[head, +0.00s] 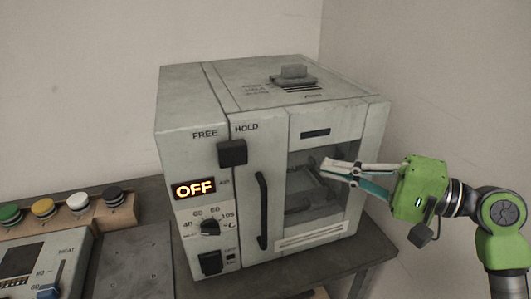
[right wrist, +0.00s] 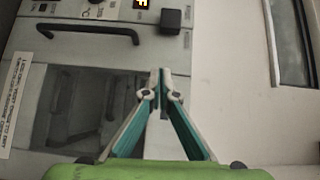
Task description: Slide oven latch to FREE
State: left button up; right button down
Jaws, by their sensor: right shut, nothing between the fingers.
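The oven (head: 190,110) is a pale grey box on a dark table. Its latch (head: 232,152) is a dark square knob under the printed words FREE and HOLD, on the right side, below HOLD. The latch also shows in the right wrist view (right wrist: 171,20) at the top. My right gripper (head: 326,168) is shut and empty in front of the oven's window, to the right of and a little below the latch, apart from it. In the right wrist view its closed fingertips (right wrist: 160,72) point toward the oven front. My left gripper is not in view.
A dark vertical door handle (head: 262,212) stands between latch and window. A lit OFF display (head: 194,188) and a dial (head: 210,227) are at the left of the front. Several coloured buttons (head: 43,208) and a slider panel (head: 38,268) lie at the left.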

jog(key=shift+d+r, duration=0.15)
jog(key=shift+r, duration=0.6)
jog(key=p, duration=0.3)
send_near(266, 153)
jog(key=a, duration=0.1)
jog(key=w+a+r, duration=0.1)
jog(key=a, duration=0.1)
jog(key=w+a+r, duration=0.1)
jog(key=shift+a+r, duration=0.25)
jog(key=shift+a, duration=0.1)
jog(key=a+p, duration=0.1)
jog(key=a, duration=0.1)
jog(key=s+a+p, duration=0.1)
jog(key=a, duration=0.1)
jog(key=shift+a+f, duration=0.1)
jog(key=shift+f, duration=0.2)
